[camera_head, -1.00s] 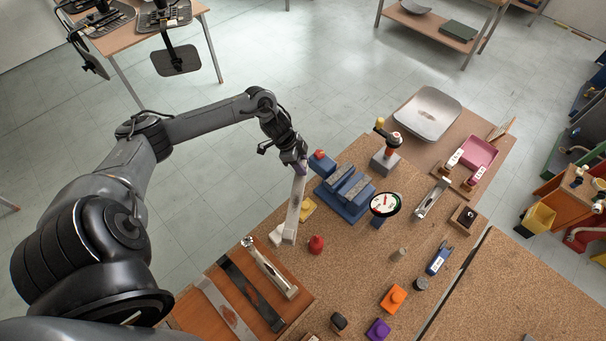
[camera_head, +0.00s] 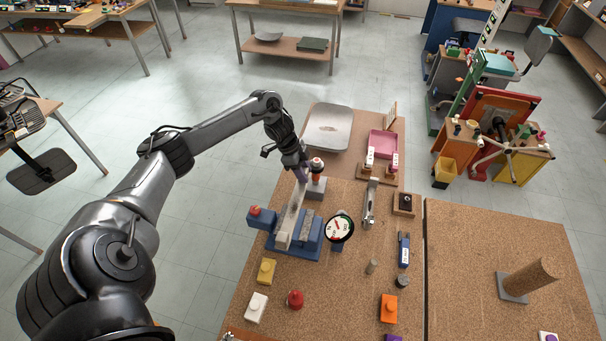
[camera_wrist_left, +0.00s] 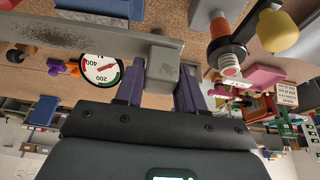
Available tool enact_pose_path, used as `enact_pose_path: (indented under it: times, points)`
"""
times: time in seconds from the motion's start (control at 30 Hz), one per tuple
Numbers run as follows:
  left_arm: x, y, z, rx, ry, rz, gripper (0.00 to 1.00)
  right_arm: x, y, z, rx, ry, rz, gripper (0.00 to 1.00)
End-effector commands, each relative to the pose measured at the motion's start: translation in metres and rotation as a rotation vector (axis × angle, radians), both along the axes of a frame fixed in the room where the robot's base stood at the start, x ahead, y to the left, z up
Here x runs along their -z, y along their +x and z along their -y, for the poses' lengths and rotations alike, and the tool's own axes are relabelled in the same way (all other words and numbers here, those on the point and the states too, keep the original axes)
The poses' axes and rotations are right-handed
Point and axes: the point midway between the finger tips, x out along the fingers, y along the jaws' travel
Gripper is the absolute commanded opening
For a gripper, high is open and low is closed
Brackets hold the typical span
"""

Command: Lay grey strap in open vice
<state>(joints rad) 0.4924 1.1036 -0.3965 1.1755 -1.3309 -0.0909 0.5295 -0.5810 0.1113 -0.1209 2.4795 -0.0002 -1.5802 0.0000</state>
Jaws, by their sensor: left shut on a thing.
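My left gripper (camera_head: 303,177) is shut on one end of the grey strap (camera_head: 291,215), a long flat bar. The strap slopes down from the fingers, and its far end overlaps the left part of the blue vice (camera_head: 307,254) in the head view. I cannot tell whether it touches the vice or hangs above it. The vice has grey-faced jaws and a red-topped blue block to its left. In the left wrist view, the fingers (camera_wrist_left: 160,92) straddle the block-like end of the strap (camera_wrist_left: 75,36). My right gripper is not in view.
A dial gauge (camera_head: 340,228) stands just right of the vice. A post with an orange and red top (camera_head: 317,180) is close behind my gripper. Yellow (camera_head: 266,271), white (camera_head: 256,307) and red (camera_head: 295,299) pieces lie in front.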

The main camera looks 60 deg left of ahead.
Motion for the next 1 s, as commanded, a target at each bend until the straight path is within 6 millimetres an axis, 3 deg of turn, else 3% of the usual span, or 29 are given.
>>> enact_pose_path:
  times: [0.6, 1.0]
  points:
    - [-0.004, 0.001, 0.000, 0.000, -0.010, -0.004, 0.00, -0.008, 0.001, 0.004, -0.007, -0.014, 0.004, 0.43]
    - [0.028, 0.001, 0.000, 0.001, -0.008, -0.005, 0.00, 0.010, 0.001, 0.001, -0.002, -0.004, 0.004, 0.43]
